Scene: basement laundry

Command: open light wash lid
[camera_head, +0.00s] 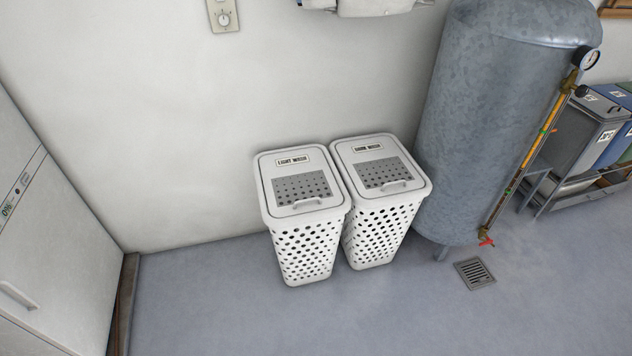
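The light wash hamper (306,246) is a white perforated basket standing on the floor against the wall, in the middle of the head view. Its lid (293,205) is shut, with a "LIGHT WASH" label (292,161) at the back, a grey dotted panel and a handle (307,202) at the front edge. The dark wash hamper (381,231) stands close on its right, its lid (375,150) also shut. Neither of my grippers is in view.
A large grey tank (490,120) with a pipe and gauge (590,58) stands right of the hampers. A floor drain (474,272) lies in front of it. A white cabinet (40,240) is at the left. Bins (585,135) stand far right. The floor (330,325) in front is clear.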

